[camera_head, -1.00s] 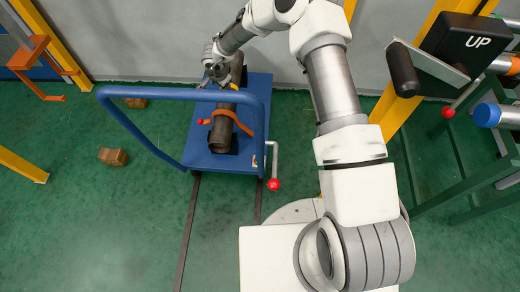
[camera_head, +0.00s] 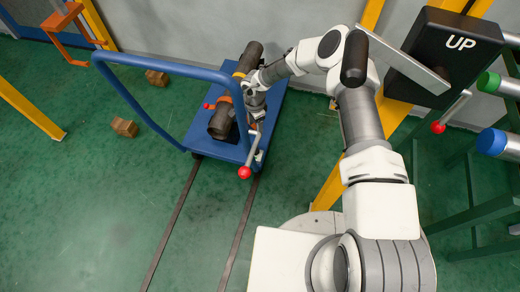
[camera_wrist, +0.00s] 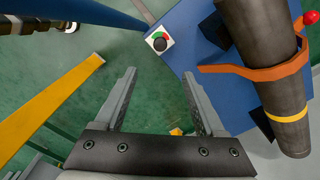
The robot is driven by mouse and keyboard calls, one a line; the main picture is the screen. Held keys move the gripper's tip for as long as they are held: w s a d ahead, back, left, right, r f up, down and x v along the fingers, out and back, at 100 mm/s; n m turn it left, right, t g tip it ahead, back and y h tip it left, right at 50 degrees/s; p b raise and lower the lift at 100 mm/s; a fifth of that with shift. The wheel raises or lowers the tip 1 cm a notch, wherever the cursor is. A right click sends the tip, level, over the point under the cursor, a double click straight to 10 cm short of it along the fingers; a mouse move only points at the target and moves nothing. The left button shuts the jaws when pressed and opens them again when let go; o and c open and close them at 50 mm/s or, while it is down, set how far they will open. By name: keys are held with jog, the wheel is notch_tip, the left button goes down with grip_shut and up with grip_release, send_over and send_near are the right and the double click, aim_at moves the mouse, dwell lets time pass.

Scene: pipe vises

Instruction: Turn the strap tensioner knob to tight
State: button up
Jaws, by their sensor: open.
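In the wrist view a dark round knob (camera_wrist: 159,42) sits on a white plate with red and green marks, at a corner of the blue cart deck (camera_wrist: 200,65). An orange strap (camera_wrist: 260,71) goes over the dark pipe (camera_wrist: 262,35) at the right. My gripper (camera_wrist: 159,74) is open and empty, its two fingers spread below the knob in the picture and apart from it. In the head view my gripper (camera_head: 256,112) is at the right side of the cart, beside the pipe (camera_head: 222,122). I cannot make out the knob clearly there.
The cart's blue handle (camera_head: 180,70) arches over the deck. A lever with a red ball (camera_head: 244,172) stands by the deck's near right corner. Yellow posts (camera_head: 330,185), a black UP box (camera_head: 445,55) and a rack of pipes (camera_head: 495,143) are at the right. The floor at left is mostly clear.

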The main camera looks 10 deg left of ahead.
notch_tip(320, 180, down, 17)
jog(key=b, duration=1.1)
jog(key=shift+f, duration=0.1)
grip_shut()
